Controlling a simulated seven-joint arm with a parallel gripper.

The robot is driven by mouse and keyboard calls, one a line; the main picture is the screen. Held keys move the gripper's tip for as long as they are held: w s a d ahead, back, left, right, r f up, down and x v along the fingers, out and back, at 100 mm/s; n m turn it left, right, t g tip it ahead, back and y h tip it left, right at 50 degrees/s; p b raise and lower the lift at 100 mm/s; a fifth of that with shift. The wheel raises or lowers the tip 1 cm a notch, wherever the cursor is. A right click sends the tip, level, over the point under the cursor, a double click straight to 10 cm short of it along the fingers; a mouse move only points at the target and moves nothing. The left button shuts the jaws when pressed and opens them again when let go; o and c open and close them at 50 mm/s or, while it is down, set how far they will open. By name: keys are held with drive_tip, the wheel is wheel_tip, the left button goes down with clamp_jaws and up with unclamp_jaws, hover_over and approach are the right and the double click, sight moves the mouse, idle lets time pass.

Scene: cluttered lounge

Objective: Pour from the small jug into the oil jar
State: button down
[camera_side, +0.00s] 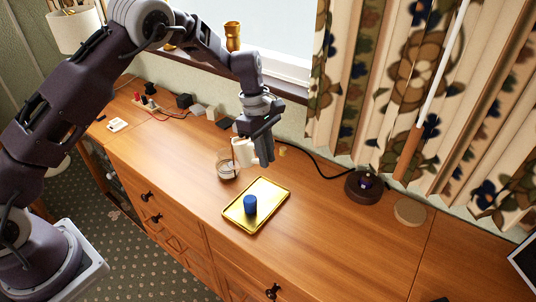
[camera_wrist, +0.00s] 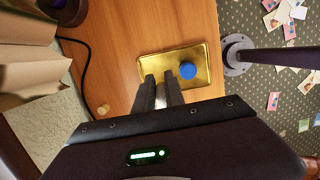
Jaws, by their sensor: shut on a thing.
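The small jug (camera_side: 242,153), cream-white, is held at my gripper (camera_side: 265,158) in the side view, above the counter and just over the oil jar. It looks tilted to the left; a thin brownish strip shows at its left edge, and I cannot tell whether it is liquid. The oil jar (camera_side: 227,172) is clear glass and stands on the wooden counter, its top partly behind the jug. In the wrist view my gripper's fingers (camera_wrist: 161,90) show close together, while the jug and jar do not show clearly.
A gold tray (camera_side: 273,190) with a blue cylinder (camera_side: 250,206) on it lies in front of the jar. A dark round base (camera_side: 364,187) with a cable stands right, beside a tan disc (camera_side: 410,211). A small cork-coloured piece (camera_wrist: 103,110) lies near the fingers. Curtains hang behind.

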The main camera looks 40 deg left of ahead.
sight(248, 141)
drive_tip(key=shift+a+f+h, duration=0.1)
drive_tip(key=shift+a+h, duration=0.5)
drive_tip(key=shift+a+h, duration=0.25)
drive_tip(key=shift+h, duration=0.05)
drive_tip(key=shift+a, duration=0.2)
drive_tip(key=shift+w+a+h, duration=0.1)
drive_tip(key=shift+a+h, duration=0.4)
drive_tip(key=shift+h, duration=0.5)
drive_tip(key=shift+a+r+h, duration=0.25)
drive_tip(key=shift+r+h, duration=0.25)
drive_tip(key=shift+h, duration=0.2)
drive_tip(key=shift+a+r, duration=0.1)
drive_tip(key=shift+a+r+h, duration=0.2)
drive_tip(key=shift+h, duration=0.3)
drive_tip(key=shift+r, duration=0.1)
drive_tip(key=shift+a+r+h, duration=1)
drive_tip(key=shift+r+h, duration=0.05)
drive_tip(key=shift+h, duration=0.45)
